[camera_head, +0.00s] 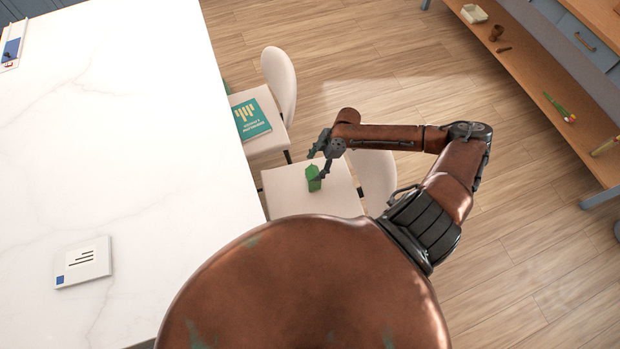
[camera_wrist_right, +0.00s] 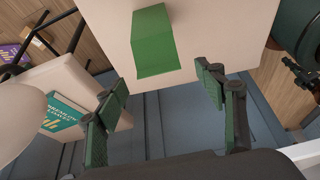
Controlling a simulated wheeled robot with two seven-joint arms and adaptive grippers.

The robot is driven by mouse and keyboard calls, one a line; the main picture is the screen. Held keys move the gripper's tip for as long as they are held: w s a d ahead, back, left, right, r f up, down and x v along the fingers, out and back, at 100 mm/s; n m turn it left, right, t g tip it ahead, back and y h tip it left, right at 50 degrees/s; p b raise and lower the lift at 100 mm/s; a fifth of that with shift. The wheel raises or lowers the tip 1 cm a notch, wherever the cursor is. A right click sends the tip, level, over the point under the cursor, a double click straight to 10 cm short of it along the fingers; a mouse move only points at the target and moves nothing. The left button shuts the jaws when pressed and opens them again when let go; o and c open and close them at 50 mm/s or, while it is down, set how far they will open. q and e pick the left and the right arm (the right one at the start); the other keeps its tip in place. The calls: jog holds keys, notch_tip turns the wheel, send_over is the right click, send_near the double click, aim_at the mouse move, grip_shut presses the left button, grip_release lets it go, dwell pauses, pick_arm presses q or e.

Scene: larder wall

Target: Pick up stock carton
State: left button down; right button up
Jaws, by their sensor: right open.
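The stock carton (camera_head: 314,179) is a small green box standing on the white seat of the nearer chair, in the head view. In the right wrist view the green carton (camera_wrist_right: 154,42) shows at the top middle, on the pale seat. My right gripper (camera_head: 319,160) is at the carton in the head view, with its fingers partly overlapping it. In the wrist view the right gripper (camera_wrist_right: 158,80) is open, its two fingers apart and below the carton in the picture, with nothing between the tips. I cannot tell whether a finger touches the carton. My left gripper is not in view.
The chair seat (camera_head: 290,193) stands beside a white marble counter (camera_head: 120,130). A second chair (camera_head: 281,85) holds a teal book (camera_head: 251,119). A wooden shelf (camera_head: 530,75) with small items is at the right. Floor between is clear.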

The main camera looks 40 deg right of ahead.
aim_at(315, 171)
notch_tip(315, 171, down, 4)
jog(key=b, duration=0.3)
jog(key=shift+f, duration=0.1)
jog(key=shift+x, duration=1.45)
jog(key=x, duration=0.5)
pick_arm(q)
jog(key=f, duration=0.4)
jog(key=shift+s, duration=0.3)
pick_arm(e)
jog(key=shift+d, duration=0.1)
jog(key=shift+c, duration=0.2)
jog(key=c, duration=0.3)
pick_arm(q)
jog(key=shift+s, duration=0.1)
pick_arm(e)
jog(key=c, duration=1.3)
jog(key=shift+o, duration=0.2)
